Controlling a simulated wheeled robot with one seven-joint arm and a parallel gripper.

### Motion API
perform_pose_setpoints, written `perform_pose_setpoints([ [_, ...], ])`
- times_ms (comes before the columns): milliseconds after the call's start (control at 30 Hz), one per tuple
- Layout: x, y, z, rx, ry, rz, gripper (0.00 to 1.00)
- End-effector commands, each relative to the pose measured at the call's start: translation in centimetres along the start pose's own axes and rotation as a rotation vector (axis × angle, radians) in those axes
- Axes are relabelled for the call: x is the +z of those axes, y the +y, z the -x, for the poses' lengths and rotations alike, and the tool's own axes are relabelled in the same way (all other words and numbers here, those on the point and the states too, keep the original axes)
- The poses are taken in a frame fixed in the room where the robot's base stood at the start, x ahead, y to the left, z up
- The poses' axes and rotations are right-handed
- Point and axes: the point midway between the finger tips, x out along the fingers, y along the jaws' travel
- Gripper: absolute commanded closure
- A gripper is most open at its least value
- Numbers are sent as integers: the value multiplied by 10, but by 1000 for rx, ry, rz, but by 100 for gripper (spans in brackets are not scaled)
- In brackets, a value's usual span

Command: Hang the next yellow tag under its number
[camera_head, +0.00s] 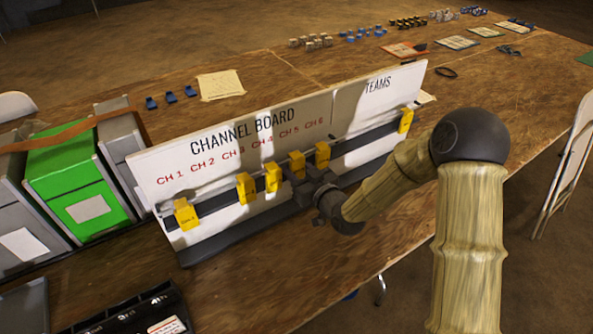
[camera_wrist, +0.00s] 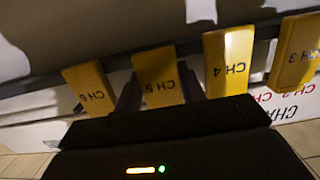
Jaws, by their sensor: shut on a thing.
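The white channel board (camera_head: 235,165) stands on the table, with red numbers CH 1 to CH 6 above a dark rail (camera_head: 217,200). A yellow tag (camera_head: 185,214) hangs at the left under CH 1, then a bare stretch of rail follows. My gripper (camera_head: 302,178) is at the rail, shut on the yellow CH 5 tag (camera_wrist: 160,78), with a dark finger on either side. The tag is in line with the rail. The wrist view shows neighbouring tags CH 6 (camera_wrist: 90,88), CH 4 (camera_wrist: 228,62) and CH 3 (camera_wrist: 296,52). Another yellow tag (camera_head: 405,121) hangs under TEAMS.
Green (camera_head: 80,190) and grey cases stand left of the board. A dark tray (camera_head: 130,315) lies at the front left. A paper sheet (camera_head: 220,85) and small blue pieces (camera_head: 170,96) lie behind the board. A white chair (camera_head: 570,150) is at the right.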

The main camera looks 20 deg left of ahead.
Motion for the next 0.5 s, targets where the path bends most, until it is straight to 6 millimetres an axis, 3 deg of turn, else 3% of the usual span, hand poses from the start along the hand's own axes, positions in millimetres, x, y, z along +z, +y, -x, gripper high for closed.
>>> perform_pose_setpoints([
  [133, 0, -1, 0, -2, 0, 1, 81],
  [167, 0, -2, 0, -3, 0, 1, 55],
  [267, 0, -3, -1, -5, 0, 1, 35],
  [500, 0, -5, -2, -9, 0, 1, 35],
])
